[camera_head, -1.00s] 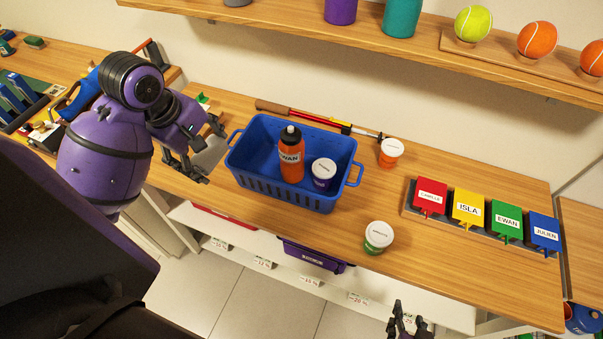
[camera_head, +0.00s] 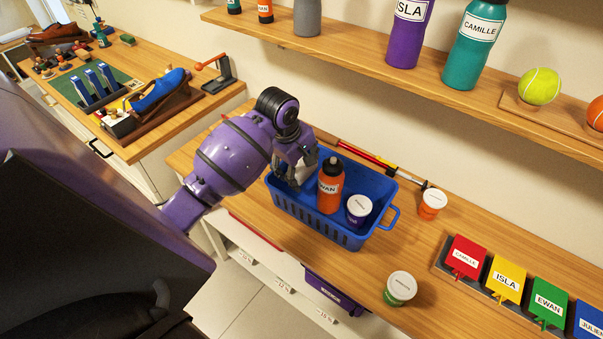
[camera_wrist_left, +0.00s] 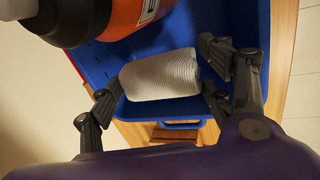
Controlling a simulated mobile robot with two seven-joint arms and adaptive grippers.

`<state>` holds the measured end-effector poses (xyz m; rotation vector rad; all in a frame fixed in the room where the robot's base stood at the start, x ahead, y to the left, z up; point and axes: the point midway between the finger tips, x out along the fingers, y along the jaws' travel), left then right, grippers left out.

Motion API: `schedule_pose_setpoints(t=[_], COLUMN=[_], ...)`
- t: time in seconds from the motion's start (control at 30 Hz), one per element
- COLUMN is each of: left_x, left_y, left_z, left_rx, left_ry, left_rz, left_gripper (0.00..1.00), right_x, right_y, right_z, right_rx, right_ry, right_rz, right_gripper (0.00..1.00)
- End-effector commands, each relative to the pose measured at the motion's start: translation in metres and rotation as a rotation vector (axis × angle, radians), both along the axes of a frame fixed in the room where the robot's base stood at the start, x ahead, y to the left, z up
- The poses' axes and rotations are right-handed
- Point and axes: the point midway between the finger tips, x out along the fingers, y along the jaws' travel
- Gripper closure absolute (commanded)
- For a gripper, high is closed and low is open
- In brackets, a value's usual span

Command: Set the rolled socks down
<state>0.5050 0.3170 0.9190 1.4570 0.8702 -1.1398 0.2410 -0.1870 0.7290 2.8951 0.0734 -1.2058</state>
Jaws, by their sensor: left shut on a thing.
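The rolled socks (camera_wrist_left: 160,75) are a pale grey ribbed roll between the fingers of my left gripper in the left wrist view. In the head view my left gripper (camera_head: 293,178) is over the left end of the blue basket (camera_head: 336,232), shut on the socks, which are mostly hidden there. The wrist view shows blue basket walls around and below the roll; I cannot tell whether it touches the basket floor. An orange bottle labelled EWAN (camera_head: 330,188) stands in the basket, close to the gripper. My right gripper is not in view.
A white-lidded purple tub (camera_head: 359,208) shares the basket with the bottle. A green tub (camera_head: 400,288) and an orange tub (camera_head: 432,204) stand on the bench to the right. A red-and-yellow stick (camera_head: 365,156) lies behind the basket. A shelf with bottles (camera_head: 410,30) runs above.

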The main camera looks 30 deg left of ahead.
Motion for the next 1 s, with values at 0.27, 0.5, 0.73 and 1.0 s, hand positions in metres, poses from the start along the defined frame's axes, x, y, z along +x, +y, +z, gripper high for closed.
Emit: schedule_pose_setpoints(t=[0.27,0.5,0.73,1.0], left_x=[0.0,-0.001,-0.001,-0.001], left_y=[0.0,0.0,0.0,0.0], left_z=[-0.03,-0.031,-0.037,-0.042], left_rx=[0.0,0.0,-0.001,-0.001], left_ry=[0.0,0.001,0.002,0.001], left_rz=[-0.001,0.0,0.001,0.0], left_gripper=[0.51,0.51,0.51,0.26], right_x=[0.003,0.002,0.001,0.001], right_y=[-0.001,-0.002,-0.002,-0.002], right_z=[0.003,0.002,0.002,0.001], right_rx=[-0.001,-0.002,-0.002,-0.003], right_ry=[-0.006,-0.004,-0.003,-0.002], right_rz=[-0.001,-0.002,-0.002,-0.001], right_gripper=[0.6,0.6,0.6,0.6])
